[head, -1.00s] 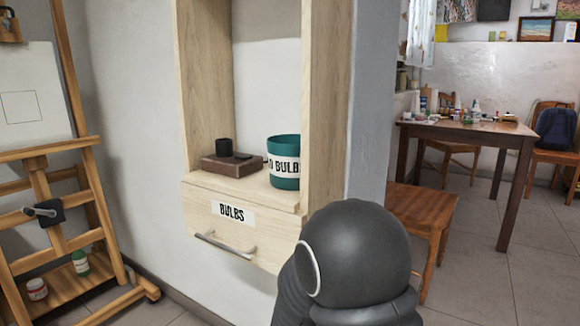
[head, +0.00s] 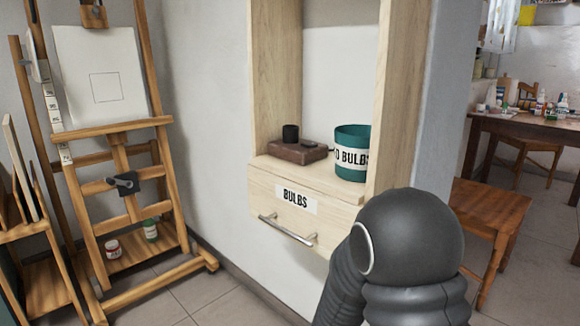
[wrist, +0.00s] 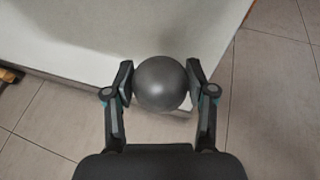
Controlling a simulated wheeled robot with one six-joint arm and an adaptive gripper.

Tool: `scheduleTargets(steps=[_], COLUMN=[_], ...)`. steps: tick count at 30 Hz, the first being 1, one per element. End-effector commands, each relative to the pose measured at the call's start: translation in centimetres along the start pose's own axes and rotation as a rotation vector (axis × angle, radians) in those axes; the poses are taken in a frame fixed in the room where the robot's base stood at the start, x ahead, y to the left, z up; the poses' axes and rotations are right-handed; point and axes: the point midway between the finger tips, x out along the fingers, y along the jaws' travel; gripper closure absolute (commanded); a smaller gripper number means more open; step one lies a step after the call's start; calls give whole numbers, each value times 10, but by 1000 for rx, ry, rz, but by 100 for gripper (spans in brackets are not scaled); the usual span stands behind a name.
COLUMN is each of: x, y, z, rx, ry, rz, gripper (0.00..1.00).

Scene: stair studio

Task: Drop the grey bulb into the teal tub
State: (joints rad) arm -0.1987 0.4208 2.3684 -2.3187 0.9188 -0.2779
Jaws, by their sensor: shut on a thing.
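The grey bulb (wrist: 160,83) shows in the wrist view as a dark round ball. My gripper (wrist: 160,84) is shut on it, one finger pad on each side, above the tiled floor and close to a pale wall. In the head view the gripper and the bulb are not seen; my dark arm covers the lower right. The teal tub (head: 352,172) stands upright on the wooden shelf at its right end, with a white label partly reading "BULBS". Its open top faces up, and its inside bottom is hidden.
A brown block (head: 298,152) with a small black cup (head: 290,133) sits left of the tub. Below is a shut drawer (head: 270,200) marked BULBS. Wooden side panels (head: 400,95) frame the shelf. An easel (head: 115,130) stands left; a chair (head: 492,215) and table (head: 530,128) stand right.

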Motion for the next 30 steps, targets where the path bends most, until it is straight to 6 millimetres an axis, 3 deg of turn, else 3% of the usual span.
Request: scheduleTargets(steps=[15,30], x=[-10,-9], y=[4,1], z=[-53,-54], rx=[8,7], ry=[2,-1], rz=[-23,-17], gripper=[80,80])
